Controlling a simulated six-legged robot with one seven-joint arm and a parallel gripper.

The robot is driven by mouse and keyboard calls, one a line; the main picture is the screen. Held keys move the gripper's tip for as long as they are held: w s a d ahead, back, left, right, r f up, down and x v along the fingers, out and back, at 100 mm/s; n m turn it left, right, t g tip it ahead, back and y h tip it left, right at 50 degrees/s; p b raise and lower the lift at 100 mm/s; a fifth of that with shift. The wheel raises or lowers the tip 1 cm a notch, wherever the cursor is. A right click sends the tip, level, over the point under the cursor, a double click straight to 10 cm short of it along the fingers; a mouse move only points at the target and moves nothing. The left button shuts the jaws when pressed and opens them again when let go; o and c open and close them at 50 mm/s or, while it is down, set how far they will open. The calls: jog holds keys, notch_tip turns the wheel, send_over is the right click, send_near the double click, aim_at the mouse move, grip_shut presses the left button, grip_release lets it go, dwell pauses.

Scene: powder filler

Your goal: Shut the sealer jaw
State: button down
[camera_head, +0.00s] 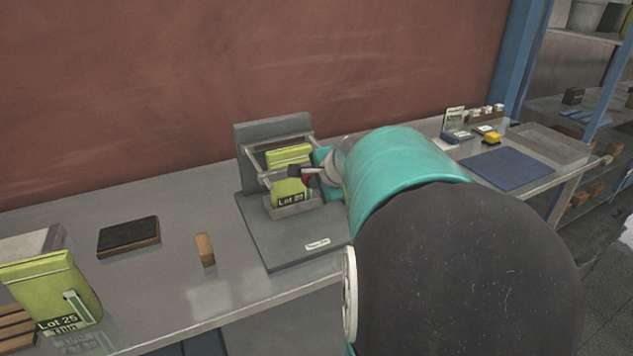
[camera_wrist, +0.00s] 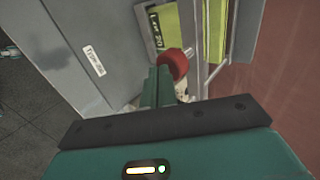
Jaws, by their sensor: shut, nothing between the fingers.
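The sealer (camera_head: 290,241) is a grey base with an upright back plate (camera_head: 272,130) and a pale metal jaw frame (camera_head: 262,179). The jaw's front stands out from the back plate. A green "Lot 25" pouch (camera_head: 290,190) stands upright in the sealer's holder; part of it shows in the wrist view (camera_wrist: 163,24). A red knob (camera_wrist: 173,63) sits at the jaw's right side in the head view (camera_head: 308,175). My gripper (camera_wrist: 157,72) is shut and empty, its fingertips right beside the knob; I cannot tell whether they touch. My arm hides the sealer's right side.
Left on the bench are a black-topped wooden pad (camera_head: 128,237), a small wooden block (camera_head: 205,249) and another green pouch (camera_head: 50,290). To the right are a blue mat (camera_head: 508,168), a clear tray (camera_head: 550,145) and small boxes. A brown wall (camera_head: 200,80) stands behind.

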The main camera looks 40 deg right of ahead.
aim_at(306, 174)
jog(key=w, duration=0.1)
jog(key=w+d, duration=0.1)
jog(key=w, duration=0.3)
jog(key=shift+w+d+f, duration=0.1)
jog(key=shift+w+d, duration=0.15)
jog(key=shift+d, duration=0.1)
jog(key=shift+w+d, duration=0.15)
jog(key=shift+w, duration=0.35)
